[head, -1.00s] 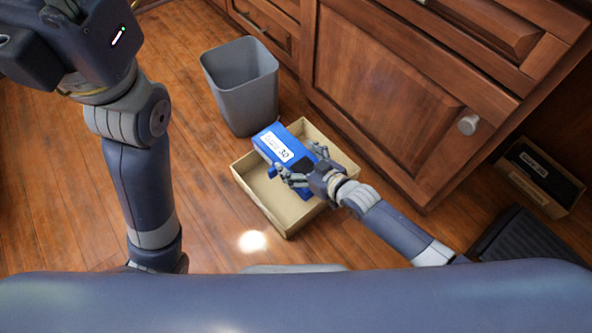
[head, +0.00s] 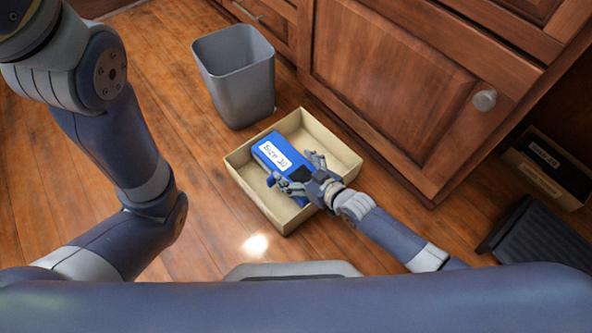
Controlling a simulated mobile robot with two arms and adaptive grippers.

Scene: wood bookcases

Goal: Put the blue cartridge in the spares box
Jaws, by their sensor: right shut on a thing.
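The blue cartridge (head: 269,153), with a white label, is in the grasp of my right gripper (head: 296,172). The gripper's fingers are closed around its near end. The cartridge is inside the outline of an open cardboard box (head: 256,199) on the floor, tilted across it. I cannot tell whether it touches the box's bottom. No writing shows on this box to name it the spares box. My left arm is at the left edge, and its gripper is out of view.
A grey waste bin (head: 236,82) stands just behind the cardboard box. Wooden cabinets (head: 390,85) rise behind and to the right. A labelled box (head: 545,168) and a black ridged object (head: 537,248) lie at the far right. Floor to the left is clear.

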